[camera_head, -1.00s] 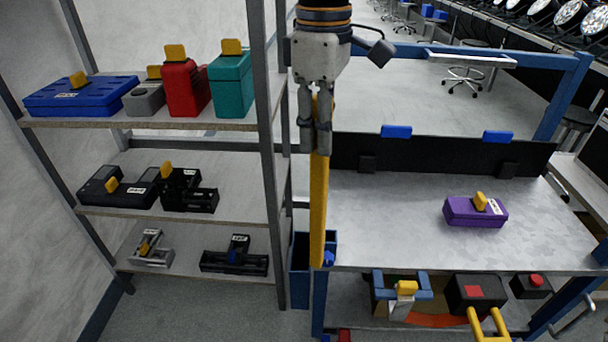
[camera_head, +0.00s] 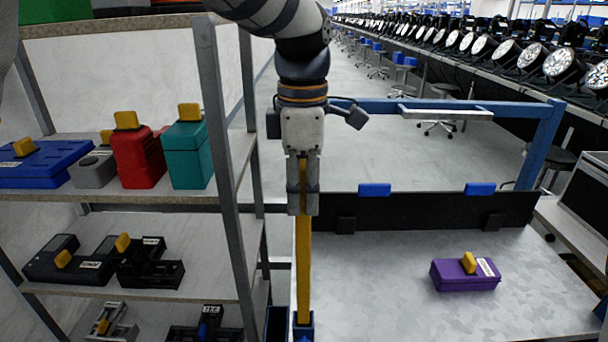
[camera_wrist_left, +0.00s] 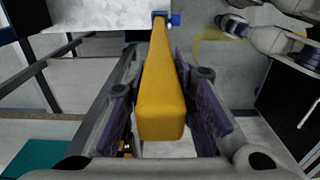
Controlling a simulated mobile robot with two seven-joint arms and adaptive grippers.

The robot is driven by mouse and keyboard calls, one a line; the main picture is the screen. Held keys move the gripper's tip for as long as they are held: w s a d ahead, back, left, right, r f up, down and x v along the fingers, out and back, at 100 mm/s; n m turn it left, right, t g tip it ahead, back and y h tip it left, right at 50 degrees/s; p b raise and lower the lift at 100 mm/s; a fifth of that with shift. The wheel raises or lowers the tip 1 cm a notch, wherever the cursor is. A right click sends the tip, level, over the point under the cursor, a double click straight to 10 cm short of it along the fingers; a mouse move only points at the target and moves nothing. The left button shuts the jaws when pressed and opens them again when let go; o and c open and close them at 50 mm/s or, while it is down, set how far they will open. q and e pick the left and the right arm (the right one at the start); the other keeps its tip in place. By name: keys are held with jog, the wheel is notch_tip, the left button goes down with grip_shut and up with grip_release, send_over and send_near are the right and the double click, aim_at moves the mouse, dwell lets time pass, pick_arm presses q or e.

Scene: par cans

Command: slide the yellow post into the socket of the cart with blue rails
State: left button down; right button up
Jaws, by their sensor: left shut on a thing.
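My left gripper (camera_head: 303,203) points down and is shut on the upper part of the yellow post (camera_head: 303,265), which hangs upright below it. In the left wrist view the post (camera_wrist_left: 161,85) runs between both fingers, its near end toward the camera. The cart with blue rails (camera_head: 545,145) stands at the right with a grey top. The post's lower end meets the blue socket (camera_head: 303,330) at the cart's near left corner. The socket (camera_wrist_left: 168,18) also shows at the post's far end in the left wrist view. I cannot tell how deep the post sits. My right gripper is not seen.
A purple box (camera_head: 465,274) with a yellow knob lies on the cart top. A black panel (camera_head: 430,213) stands along its back. A grey shelf unit (camera_head: 228,150) with several tools and a teal box (camera_head: 187,155) is close on the left.

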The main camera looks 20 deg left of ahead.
aim_at(303, 161)
pick_arm(q)
jog(key=shift+f, duration=2.75)
jog(key=c, duration=1.3)
grip_release()
notch_tip(303, 161, up, 12)
jog(key=shift+r, duration=0.1)
